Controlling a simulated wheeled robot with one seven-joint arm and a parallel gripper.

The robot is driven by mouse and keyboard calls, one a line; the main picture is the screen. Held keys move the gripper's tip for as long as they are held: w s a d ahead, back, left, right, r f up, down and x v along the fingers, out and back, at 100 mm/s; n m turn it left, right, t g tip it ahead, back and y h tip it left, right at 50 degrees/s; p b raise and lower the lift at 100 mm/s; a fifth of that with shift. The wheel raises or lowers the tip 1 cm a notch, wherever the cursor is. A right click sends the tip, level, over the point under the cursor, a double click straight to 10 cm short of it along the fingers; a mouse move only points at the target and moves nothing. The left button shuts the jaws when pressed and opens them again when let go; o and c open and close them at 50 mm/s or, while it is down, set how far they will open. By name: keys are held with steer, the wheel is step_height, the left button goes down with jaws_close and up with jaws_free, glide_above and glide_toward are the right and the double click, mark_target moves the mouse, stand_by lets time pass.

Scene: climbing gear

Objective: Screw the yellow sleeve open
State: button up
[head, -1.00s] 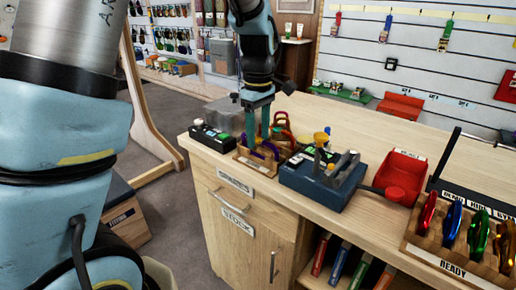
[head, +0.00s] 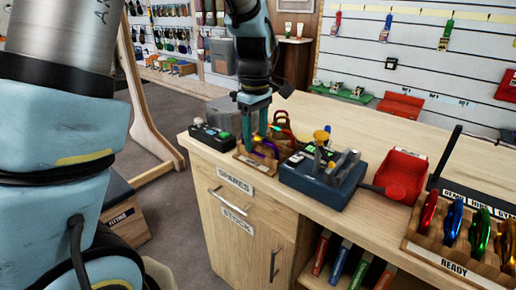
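My gripper (head: 254,147) points straight down over a small wooden holder (head: 253,165) at the near left of the workbench. Its two fingers are apart, and I see nothing clearly held between them. A purple carabiner (head: 271,147) stands in the holder, beside and partly behind the fingers. A small yellow-orange patch (head: 265,155) shows low by the right finger; it may be the yellow sleeve, but it is too small and partly hidden to tell how it is turned. Whether a finger touches it cannot be made out.
A red carabiner (head: 281,119) stands behind the holder. A dark box with a green button (head: 211,137) is to the left. A blue device (head: 320,184) with upright metal parts is close on the right, then a red scoop-like tray (head: 402,172) and a carabiner rack (head: 462,272).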

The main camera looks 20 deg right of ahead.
steer(key=shift+f+b, duration=0.5)
steer(key=shift+f, duration=0.5)
steer(key=shift+w+d+p, duration=0.35)
steer(key=shift+d+p, duration=0.1)
steer(key=shift+d, duration=0.2)
steer(key=shift+w+r+p, duration=0.1)
steer(key=shift+r+p, duration=1.2)
steer(key=shift+r, duration=0.2)
steer(key=shift+s+a+f, duration=0.1)
steer(key=shift+s+a, duration=0.3)
steer(key=shift+a, duration=0.3)
